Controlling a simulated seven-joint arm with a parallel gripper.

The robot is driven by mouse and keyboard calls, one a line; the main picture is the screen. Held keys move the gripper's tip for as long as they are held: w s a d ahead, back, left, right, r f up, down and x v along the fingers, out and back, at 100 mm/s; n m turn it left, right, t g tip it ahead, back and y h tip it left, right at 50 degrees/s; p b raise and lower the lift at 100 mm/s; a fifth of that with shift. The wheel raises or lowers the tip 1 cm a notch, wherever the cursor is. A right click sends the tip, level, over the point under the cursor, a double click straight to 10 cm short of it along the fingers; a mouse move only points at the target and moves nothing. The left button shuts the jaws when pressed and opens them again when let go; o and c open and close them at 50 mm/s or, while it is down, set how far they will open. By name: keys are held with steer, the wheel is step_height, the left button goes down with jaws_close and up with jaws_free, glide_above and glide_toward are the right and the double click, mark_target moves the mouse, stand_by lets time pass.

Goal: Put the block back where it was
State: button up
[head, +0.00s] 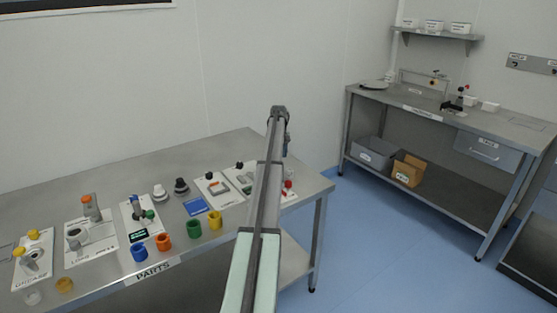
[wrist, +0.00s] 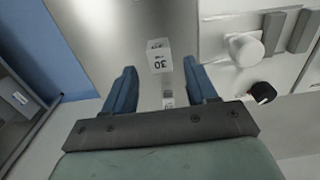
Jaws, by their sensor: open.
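A white block (wrist: 159,60) marked "30" shows in the wrist view, on or just above the bare metal table. A smaller grey-and-white piece (wrist: 168,98) lies below it in the picture. My gripper (wrist: 162,72) is open, its two blue fingers apart to the left and right of the block in the picture. I cannot tell whether either finger touches the block. In the head view my gripper (head: 286,142) is at the far end of my arm, over the right end of the table (head: 245,145). I cannot make out the block in the head view.
A white panel (wrist: 225,82) with a round knob (wrist: 243,48) and a black knob (wrist: 262,93) lies right of my fingers in the wrist view. Coloured cups (head: 164,242) and labelled fixtures fill the table front. A second bench (head: 440,105) stands at right, across blue floor.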

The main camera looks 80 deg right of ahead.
step_height(320, 180, up, 9)
steer(key=shift+r, duration=0.15)
stand_by(0.7)
